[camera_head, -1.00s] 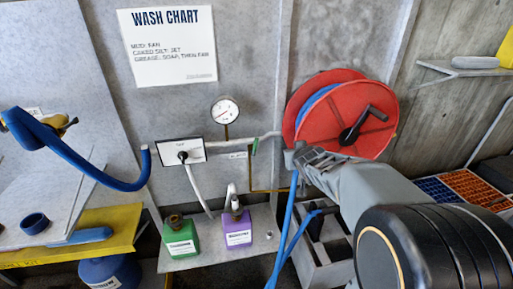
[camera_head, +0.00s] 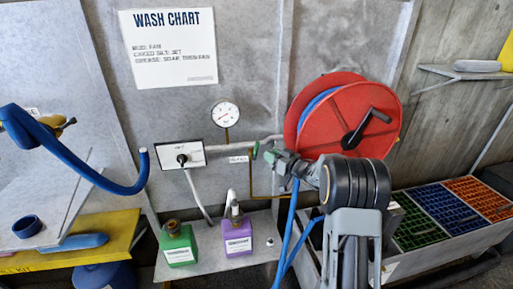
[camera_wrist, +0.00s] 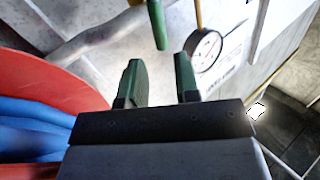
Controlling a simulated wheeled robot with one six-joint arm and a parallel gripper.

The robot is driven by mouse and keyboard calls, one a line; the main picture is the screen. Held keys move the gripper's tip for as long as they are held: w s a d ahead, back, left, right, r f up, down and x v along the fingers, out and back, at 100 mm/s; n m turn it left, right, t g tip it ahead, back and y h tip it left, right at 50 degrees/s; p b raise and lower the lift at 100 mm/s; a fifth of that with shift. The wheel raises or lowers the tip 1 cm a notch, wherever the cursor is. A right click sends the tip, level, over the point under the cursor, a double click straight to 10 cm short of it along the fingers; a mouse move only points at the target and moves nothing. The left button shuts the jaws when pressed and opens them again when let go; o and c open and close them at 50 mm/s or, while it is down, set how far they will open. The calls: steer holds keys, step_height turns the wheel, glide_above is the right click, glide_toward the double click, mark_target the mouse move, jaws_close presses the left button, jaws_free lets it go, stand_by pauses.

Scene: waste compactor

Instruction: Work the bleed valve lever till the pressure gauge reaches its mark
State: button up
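The bleed valve lever, a small green handle (camera_head: 255,149), hangs from the pipe left of the hose reel. It also shows in the wrist view (camera_wrist: 157,24), top centre. The round white pressure gauge (camera_head: 225,114) stands on a stem above the pipe. It also shows in the wrist view (camera_wrist: 206,50), right of the lever; its needle is too small to read surely. My gripper (camera_head: 268,155) is close to the lever, to its right. In the wrist view my gripper (camera_wrist: 158,65) is open, with two green fingers apart and empty. The lever's end appears just beyond the fingertips, between their lines.
The red hose reel (camera_head: 348,115) with blue hose (camera_head: 287,225) is right beside my arm. A switch panel (camera_head: 168,156) is on the wall at left. Green (camera_head: 178,243) and purple (camera_head: 237,236) bottles stand on a shelf below. Coloured crates (camera_head: 447,207) are at right.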

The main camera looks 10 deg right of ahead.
mark_target(257, 147)
steer(key=x, duration=0.8)
steer(key=shift+a+p, duration=0.1)
steer(key=shift+p, duration=0.2)
steer(key=shift+c, duration=0.3)
jaws_close()
